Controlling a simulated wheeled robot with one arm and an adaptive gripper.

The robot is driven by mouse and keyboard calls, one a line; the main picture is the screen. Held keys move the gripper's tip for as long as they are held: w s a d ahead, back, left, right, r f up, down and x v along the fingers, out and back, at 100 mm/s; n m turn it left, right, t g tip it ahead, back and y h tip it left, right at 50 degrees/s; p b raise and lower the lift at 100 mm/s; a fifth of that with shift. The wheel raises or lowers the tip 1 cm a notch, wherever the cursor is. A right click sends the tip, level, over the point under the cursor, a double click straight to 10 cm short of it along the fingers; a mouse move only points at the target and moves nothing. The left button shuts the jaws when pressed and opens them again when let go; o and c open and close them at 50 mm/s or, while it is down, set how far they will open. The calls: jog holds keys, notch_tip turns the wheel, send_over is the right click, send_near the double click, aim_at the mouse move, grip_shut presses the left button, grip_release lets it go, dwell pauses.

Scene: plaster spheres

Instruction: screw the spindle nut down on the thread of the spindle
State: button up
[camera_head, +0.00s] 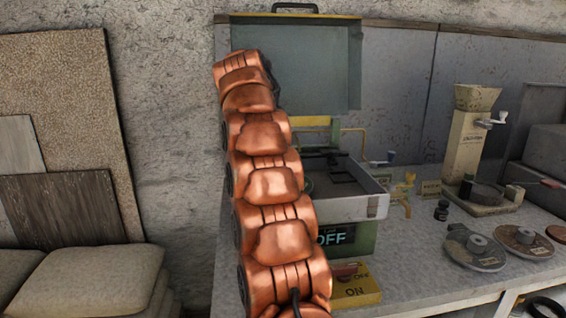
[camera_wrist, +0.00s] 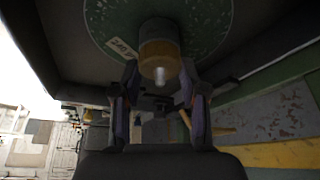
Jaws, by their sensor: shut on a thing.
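In the wrist view, the brass-coloured spindle nut (camera_wrist: 159,54) sits around the pale tip of the spindle (camera_wrist: 160,75), in front of a green speckled disc (camera_wrist: 108,24) with a paper label. My gripper (camera_wrist: 160,77) has one finger on each side of the nut, shut on it. The thread is hidden by the nut, and I cannot tell how far down the nut sits. In the head view, my copper arm hides the gripper, nut and spindle; the machine (camera_head: 345,207) stands behind it with its lid (camera_head: 318,65) raised.
The machine's display reads OFF (camera_head: 337,235). A yellow ON/OFF switch box (camera_head: 356,290) stands at its front. On the bench to the right are loose discs (camera_head: 475,249), a small dark jar (camera_head: 441,210) and a tall cream-coloured device (camera_head: 468,140). Cushions (camera_head: 95,280) lie at the left.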

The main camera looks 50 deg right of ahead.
jog(key=o, duration=1.3)
jog(key=shift+o, duration=0.2)
jog(key=shift+r, duration=0.1)
jog(key=shift+r+p, duration=1.95)
jog(key=shift+p, duration=0.1)
